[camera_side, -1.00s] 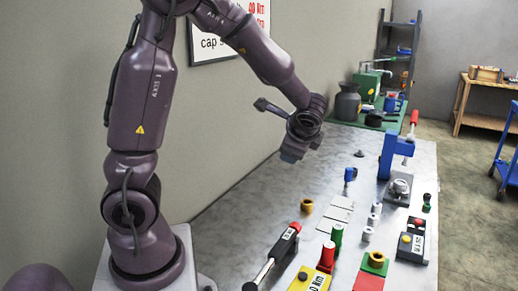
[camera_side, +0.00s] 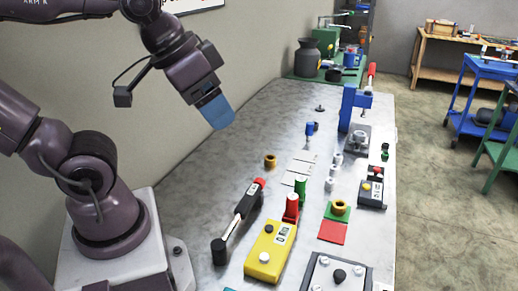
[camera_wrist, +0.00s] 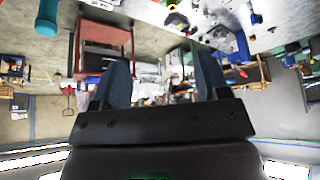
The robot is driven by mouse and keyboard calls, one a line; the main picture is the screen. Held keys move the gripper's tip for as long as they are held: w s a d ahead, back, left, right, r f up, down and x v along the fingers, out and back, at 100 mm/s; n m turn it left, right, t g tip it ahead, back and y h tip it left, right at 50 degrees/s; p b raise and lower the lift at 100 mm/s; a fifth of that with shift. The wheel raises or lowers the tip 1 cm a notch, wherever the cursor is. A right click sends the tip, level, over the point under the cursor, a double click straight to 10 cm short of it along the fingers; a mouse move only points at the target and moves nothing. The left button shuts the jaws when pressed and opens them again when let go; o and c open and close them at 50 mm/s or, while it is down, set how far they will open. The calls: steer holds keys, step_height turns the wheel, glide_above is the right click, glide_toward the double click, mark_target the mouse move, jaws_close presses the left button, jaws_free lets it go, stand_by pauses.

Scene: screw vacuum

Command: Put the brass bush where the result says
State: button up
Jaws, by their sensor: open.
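One brass ring-shaped bush (camera_side: 340,207) sits on the green half of a green-and-red pad (camera_side: 332,232), near the table's front. Another brass-coloured ring (camera_side: 270,161) stands by itself on the bare table, further back and left. I cannot tell which one the task means. My gripper (camera_side: 218,115), with blue fingers, is raised above the table's left edge, apart from both rings. In the wrist view my gripper (camera_wrist: 160,78) shows its two fingers spread with nothing held between them.
A yellow box (camera_side: 270,250) with a small display, its text hard to read, stands at the front. Beside it lie a black-handled tool (camera_side: 240,212) and red and green cylinders (camera_side: 300,192). A blue press (camera_side: 352,105) stands further back. Bare table lies left of the lone ring.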

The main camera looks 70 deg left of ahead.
steer(key=shift+f, duration=0.1)
steer(key=n+g+y, duration=0.4)
steer(key=n, duration=0.9)
glide_toward(270, 156)
steer(key=shift+n, duration=0.3)
steer(key=x, duration=0.5)
steer(key=d+x, duration=0.1)
steer(key=x, duration=0.2)
steer(key=shift+s+a+f, duration=0.1)
steer(key=shift+s+f, duration=0.05)
steer(key=shift+f, duration=0.35)
steer(key=c, duration=1.2)
steer(key=shift+r, duration=0.1)
